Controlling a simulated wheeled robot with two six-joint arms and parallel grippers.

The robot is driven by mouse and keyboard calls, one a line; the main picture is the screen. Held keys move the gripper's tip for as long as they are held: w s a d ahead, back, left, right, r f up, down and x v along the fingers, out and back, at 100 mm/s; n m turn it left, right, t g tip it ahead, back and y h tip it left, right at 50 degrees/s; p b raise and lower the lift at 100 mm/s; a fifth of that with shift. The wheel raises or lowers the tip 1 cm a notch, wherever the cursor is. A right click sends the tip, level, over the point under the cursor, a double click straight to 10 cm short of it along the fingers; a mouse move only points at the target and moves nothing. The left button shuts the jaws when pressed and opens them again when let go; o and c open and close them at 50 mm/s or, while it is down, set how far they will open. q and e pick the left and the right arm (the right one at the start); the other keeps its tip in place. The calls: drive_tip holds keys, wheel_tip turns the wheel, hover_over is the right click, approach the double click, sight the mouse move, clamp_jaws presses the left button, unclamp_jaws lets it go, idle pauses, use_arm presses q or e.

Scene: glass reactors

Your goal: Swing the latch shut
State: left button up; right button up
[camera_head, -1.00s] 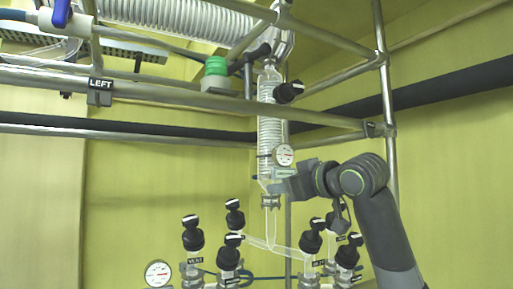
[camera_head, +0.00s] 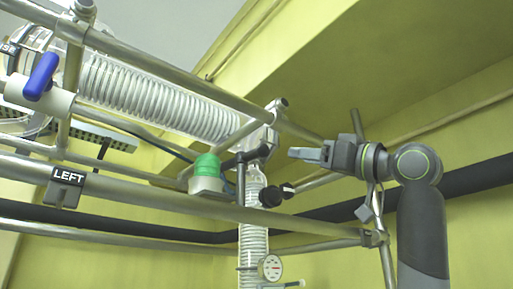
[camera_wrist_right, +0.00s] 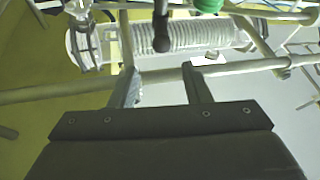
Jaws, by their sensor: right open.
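My right gripper (camera_head: 292,154) is in the upper right of the head view, pointing left. In the right wrist view its two fingers (camera_wrist_right: 160,84) are apart with nothing between them. A black lever-like part (camera_head: 255,153) sits by the joint at the right end of the horizontal coil, just left of the fingertips. In the right wrist view a black rod with a rounded end (camera_wrist_right: 161,30) shows beyond the gap between the fingers, apart from them. I cannot tell for sure which part is the latch, or its position. My left gripper is not in view.
Metal rails (camera_head: 140,195) cross the scene. The horizontal glass coil (camera_head: 150,98) is at upper left, a blue-handled valve (camera_head: 42,76) at far left. A green-capped fitting (camera_head: 207,166) stands on a rail. The vertical coil (camera_head: 253,215) with a gauge (camera_head: 270,267) hangs below the joint.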

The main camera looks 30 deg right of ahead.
sight(260, 155)
drive_tip(key=p+x, duration=0.1)
drive_tip(key=x, duration=0.4)
drive_tip(key=shift+w+a+p, duration=0.25)
drive_tip(key=shift+p, duration=0.1)
drive_tip(key=p+x, duration=0.3)
drive_tip(key=x, duration=0.4)
drive_tip(key=shift+f, duration=0.2)
drive_tip(key=shift+p+x, duration=0.55)
drive_tip(key=shift+x, duration=0.25)
drive_tip(key=shift+w+a, duration=0.1)
drive_tip(key=shift+w, duration=0.35)
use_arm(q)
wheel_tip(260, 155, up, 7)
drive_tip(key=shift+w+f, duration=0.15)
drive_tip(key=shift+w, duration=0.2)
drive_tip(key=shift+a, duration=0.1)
use_arm(e)
drive_tip(key=shift+s, duration=0.1)
drive_tip(key=shift+c, duration=1.2)
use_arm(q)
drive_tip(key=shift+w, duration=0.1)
use_arm(e)
clamp_jaws()
